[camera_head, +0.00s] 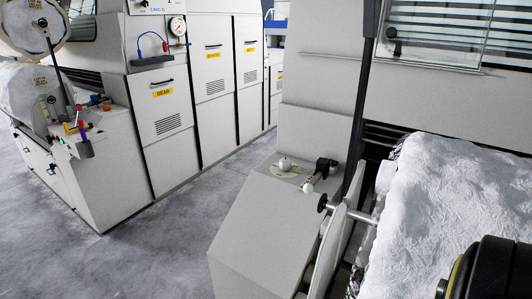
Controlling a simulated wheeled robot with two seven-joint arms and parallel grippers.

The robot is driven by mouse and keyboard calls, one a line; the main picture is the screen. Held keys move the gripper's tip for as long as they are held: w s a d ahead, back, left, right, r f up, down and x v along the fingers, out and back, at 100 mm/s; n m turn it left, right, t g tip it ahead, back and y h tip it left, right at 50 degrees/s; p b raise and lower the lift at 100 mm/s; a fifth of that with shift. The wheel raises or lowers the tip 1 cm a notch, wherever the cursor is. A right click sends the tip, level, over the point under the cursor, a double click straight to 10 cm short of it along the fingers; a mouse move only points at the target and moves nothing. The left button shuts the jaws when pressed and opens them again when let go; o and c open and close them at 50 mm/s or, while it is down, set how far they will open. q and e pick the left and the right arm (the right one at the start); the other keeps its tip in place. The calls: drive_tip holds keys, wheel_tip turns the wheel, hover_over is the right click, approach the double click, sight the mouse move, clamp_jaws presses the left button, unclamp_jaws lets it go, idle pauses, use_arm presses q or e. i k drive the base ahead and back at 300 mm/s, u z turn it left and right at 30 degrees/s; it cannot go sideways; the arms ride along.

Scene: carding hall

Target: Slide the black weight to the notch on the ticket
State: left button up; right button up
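I cannot make out a ticket or a notch, and no part is plainly the black weight. A small black block (326,165) stands on the grey cabinet top, next to small white fittings. A round black end piece (322,203) sits on a short metal rod (352,213) beside the white fibre roll. Another black knob (392,33) is near the clear panel at upper right. Neither gripper shows. A black rounded body with a yellow edge fills the bottom right corner; I cannot tell whether it is part of me.
A grey cabinet (262,230) stands in the middle, with a white fibre roll (450,200) to its right. A machine with a gauge (177,27) and grey doors is at the back. A bench (105,165) stands at left. Grey floor (165,245) between is clear.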

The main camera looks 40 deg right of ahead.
sight(323, 165)
drive_tip(key=z, duration=0.35)
drive_tip(key=i, duration=1.1)
drive_tip(key=z, duration=0.85)
